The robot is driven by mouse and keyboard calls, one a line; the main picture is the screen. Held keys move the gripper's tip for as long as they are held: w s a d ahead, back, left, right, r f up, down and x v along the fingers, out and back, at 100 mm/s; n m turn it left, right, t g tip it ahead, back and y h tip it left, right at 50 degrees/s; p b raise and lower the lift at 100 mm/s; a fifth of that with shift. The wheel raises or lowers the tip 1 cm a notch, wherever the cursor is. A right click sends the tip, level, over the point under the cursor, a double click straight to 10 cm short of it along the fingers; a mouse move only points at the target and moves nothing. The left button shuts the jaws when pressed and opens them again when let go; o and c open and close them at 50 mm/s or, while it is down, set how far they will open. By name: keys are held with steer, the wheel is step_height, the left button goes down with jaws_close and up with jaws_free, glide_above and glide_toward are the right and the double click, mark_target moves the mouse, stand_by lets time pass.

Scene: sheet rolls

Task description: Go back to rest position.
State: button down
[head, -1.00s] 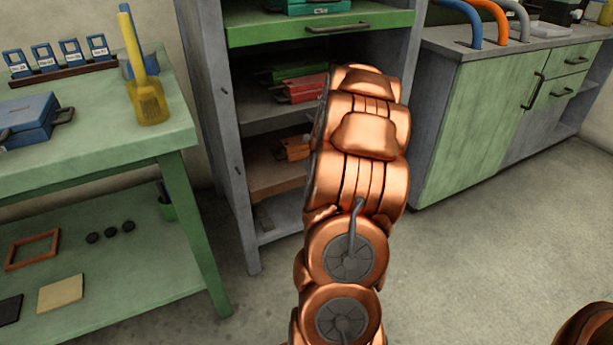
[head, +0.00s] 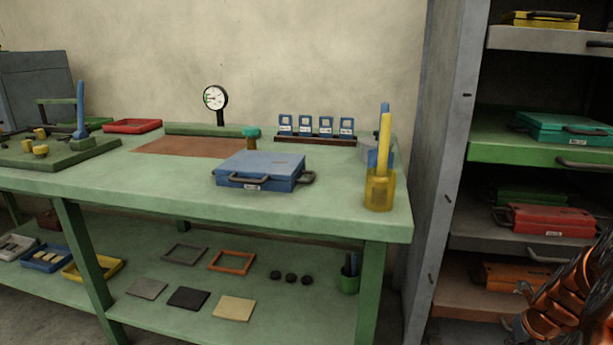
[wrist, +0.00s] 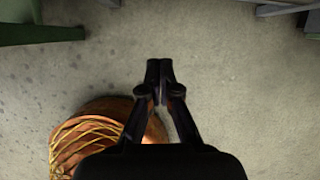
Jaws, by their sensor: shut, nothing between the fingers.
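My gripper (wrist: 160,68) shows in the wrist view, pointing down over bare floor, its two dark fingers together at the tips with nothing between them. A round copper part of my own body shows below it at the left. In the head view the gripper is out of sight; only copper links of my arm show at the lower right edge, in front of the shelf unit.
A green workbench (head: 330,212) fills the head view, with a blue case (head: 258,168) and a yellow cup (head: 380,190) on top. A shelf unit (head: 440,150) with coloured cases stands at the right. The floor (wrist: 230,70) under my gripper is clear.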

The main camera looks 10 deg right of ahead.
steer(key=a+r+n+g+y+p, duration=0.2)
steer(key=a+r+n+y+p, duration=0.1)
steer(key=a+r+n+p, duration=1.95)
steer(key=s+a+r+n+g+p, duration=0.1)
steer(key=s+a+r+n+p, duration=0.4)
steer(key=r, duration=0.4)
steer(key=s+a+r+n+g+h+p, duration=0.1)
steer(key=s+a+r+n+p, duration=0.4)
steer(key=s+a+r+n, duration=0.1)
steer(key=s+a+r+n+g+p, duration=0.1)
steer(key=s+a+r+n+p, duration=0.4)
steer(key=r, duration=0.8)
steer(key=s+a+n, duration=0.1)
steer(key=s, duration=0.2)
steer(key=shift+s+a+g, duration=0.2)
steer(key=shift+a+g, duration=0.1)
steer(key=shift+a, duration=0.1)
steer(key=shift+r, duration=0.1)
